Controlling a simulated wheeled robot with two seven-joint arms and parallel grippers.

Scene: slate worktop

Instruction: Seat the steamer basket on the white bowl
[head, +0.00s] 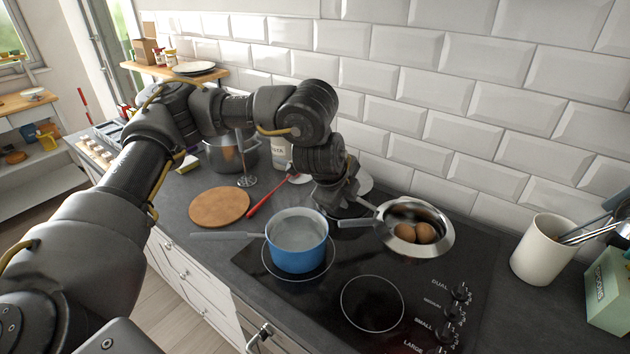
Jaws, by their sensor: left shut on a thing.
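A blue saucepan (297,250) with a pale inside and a grey handle stands on the hob, left of the basket. A white rounded thing (366,183) shows partly behind my left gripper; I cannot tell whether it is the white bowl. My right gripper is not in view.
The black hob (410,285) has a bare ring in front. A round wooden board (219,207), a red-handled utensil (265,198) and a steel pot (229,158) are at left. A white utensil crock (542,250) and a green box (608,290) stand at right. A tiled wall rises behind.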

